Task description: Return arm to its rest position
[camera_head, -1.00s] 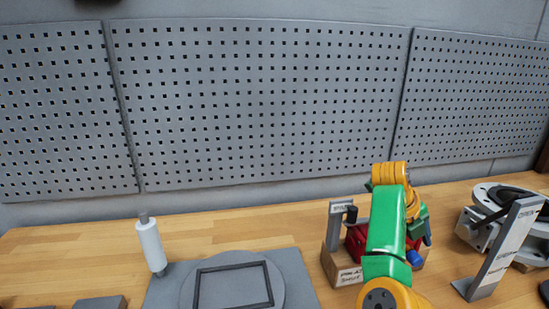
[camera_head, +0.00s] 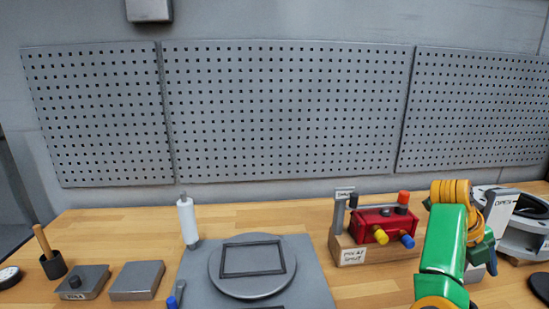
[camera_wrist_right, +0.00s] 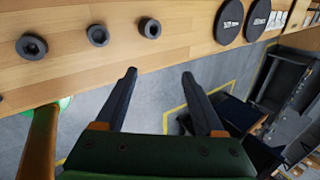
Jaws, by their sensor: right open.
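My right arm (camera_head: 445,245), green and orange, rises at the right of the head view, beside the red valve block. Its fingertips are hard to make out there. In the right wrist view the two dark fingers of my right gripper (camera_wrist_right: 158,75) are spread apart with nothing between them. Past them are the bench's edge and the grey floor. My left gripper is not in view.
A red valve block (camera_head: 385,223) with yellow and blue knobs sits on a wooden stand. A round plate (camera_head: 253,286), a white cylinder (camera_head: 188,222) and grey blocks (camera_head: 137,280) stand to the left. Black rings (camera_wrist_right: 98,35) lie near the bench edge in the wrist view.

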